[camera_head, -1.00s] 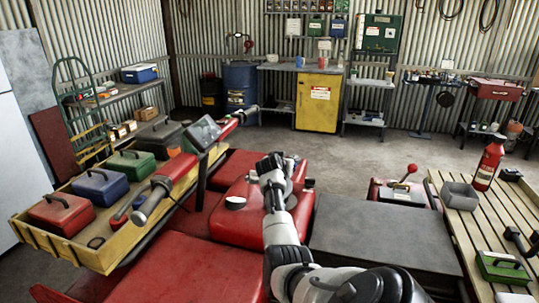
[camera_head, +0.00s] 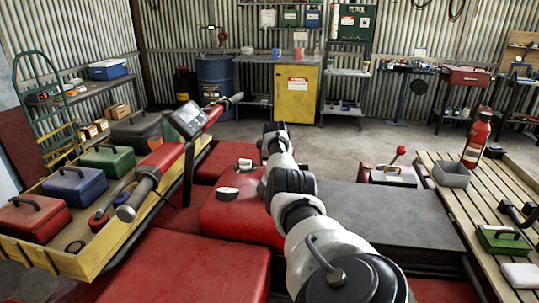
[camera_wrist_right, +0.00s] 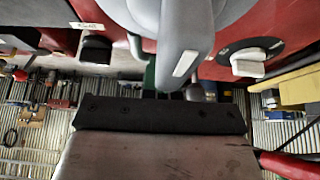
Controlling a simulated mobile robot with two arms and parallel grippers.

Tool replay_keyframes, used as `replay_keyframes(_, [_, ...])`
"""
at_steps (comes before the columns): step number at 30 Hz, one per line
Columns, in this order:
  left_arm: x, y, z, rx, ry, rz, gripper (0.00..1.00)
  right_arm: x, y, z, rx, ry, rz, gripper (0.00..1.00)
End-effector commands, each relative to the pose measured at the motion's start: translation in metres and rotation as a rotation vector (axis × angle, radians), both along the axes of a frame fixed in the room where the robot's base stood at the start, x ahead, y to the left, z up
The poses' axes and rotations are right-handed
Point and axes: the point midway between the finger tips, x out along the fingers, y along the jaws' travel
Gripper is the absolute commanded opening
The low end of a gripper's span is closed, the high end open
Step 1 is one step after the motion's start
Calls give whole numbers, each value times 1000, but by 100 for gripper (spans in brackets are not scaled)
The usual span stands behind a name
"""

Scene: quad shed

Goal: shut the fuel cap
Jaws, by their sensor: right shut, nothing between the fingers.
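A fuel cap, a round dark disc with a pale raised grip (camera_head: 228,193), sits on the red tank (camera_head: 215,218) of the quad, just left of my right arm in the head view. What looks like the same cap is at the right in the right wrist view (camera_wrist_right: 247,62), on red bodywork. I cannot tell whether it is fully seated. My right gripper (camera_head: 275,132) is shut and empty at the far end of the arm, beyond the cap and to its right. The arm partly hides the bodywork. My left gripper is not in view.
The red-gripped handlebar (camera_head: 160,160) and a display (camera_head: 187,119) rise left of the tank. A yellow rack (camera_head: 75,262) with several boxes lies at the left. Open floor lies behind.

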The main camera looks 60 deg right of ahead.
Motion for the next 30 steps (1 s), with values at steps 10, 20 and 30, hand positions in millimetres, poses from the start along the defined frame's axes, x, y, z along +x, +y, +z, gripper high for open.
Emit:
replay_keyframes(10, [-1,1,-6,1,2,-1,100,-2,0,-3,21,6,1,0])
replay_keyframes(20, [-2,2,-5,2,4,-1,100,-2,0,-2,20,6,1,0])
replay_keyframes(30, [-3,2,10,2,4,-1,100,-4,8,19,17,7,0,0])
